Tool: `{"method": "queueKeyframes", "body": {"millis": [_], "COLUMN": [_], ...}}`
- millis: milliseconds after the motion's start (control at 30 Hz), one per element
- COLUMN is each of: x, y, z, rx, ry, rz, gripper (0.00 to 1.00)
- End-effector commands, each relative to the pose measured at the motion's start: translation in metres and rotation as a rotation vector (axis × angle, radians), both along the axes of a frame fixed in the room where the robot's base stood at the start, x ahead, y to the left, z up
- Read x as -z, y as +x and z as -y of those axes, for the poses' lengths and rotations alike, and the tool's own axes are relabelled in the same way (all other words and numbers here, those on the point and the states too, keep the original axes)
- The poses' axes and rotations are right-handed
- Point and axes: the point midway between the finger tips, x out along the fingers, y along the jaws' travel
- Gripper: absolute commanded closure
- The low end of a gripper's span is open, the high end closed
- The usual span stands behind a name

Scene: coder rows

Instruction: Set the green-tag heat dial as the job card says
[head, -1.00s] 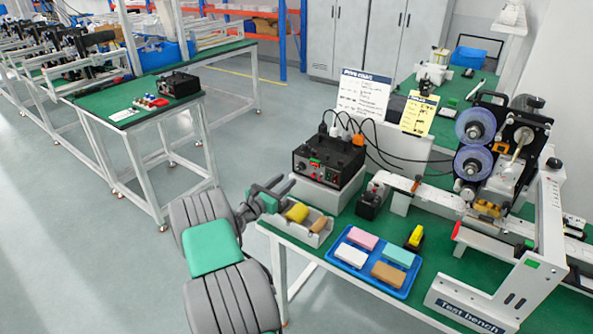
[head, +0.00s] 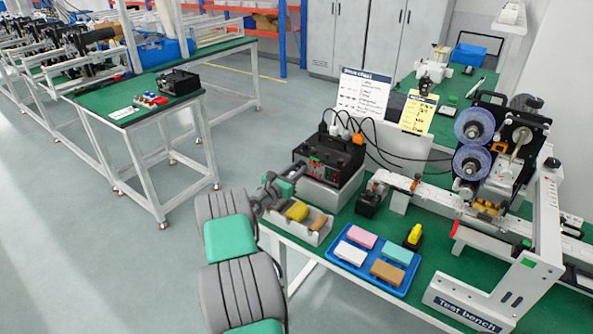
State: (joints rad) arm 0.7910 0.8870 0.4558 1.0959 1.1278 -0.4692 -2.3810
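A black control box (head: 328,160) with a small red display and knobs on its front stands on a white block on the green bench. Its dial tags are too small to tell apart, so I cannot pick out the green-tag heat dial. A yellow card (head: 418,115) and a white chart (head: 362,93) with unreadable print stand behind it. My gripper (head: 282,178) is at the box's left front, above the grey tray. Its fingers look apart and empty, and I see no contact with the box.
A grey tray (head: 319,236) with yellow and brown blocks lies below my gripper. A blue tray (head: 334,258) of coloured blocks and a yellow-topped black item (head: 414,236) are to the right. Black cables (head: 375,150) run from the box toward the coder machine (head: 500,150).

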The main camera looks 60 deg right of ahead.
Motion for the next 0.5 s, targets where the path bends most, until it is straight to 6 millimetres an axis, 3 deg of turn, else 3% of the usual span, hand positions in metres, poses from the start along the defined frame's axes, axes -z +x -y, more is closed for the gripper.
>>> {"method": "queueKeyframes", "body": {"millis": [167, 500], "x": [0.0002, 0.0008], "y": [-0.0001, -0.0002], "z": [-0.0002, -0.0003], "rx": [0.0, 0.001], "ry": [0.001, 0.0], "rz": [0.0, 0.005], "gripper": [1.0, 1.0]}}
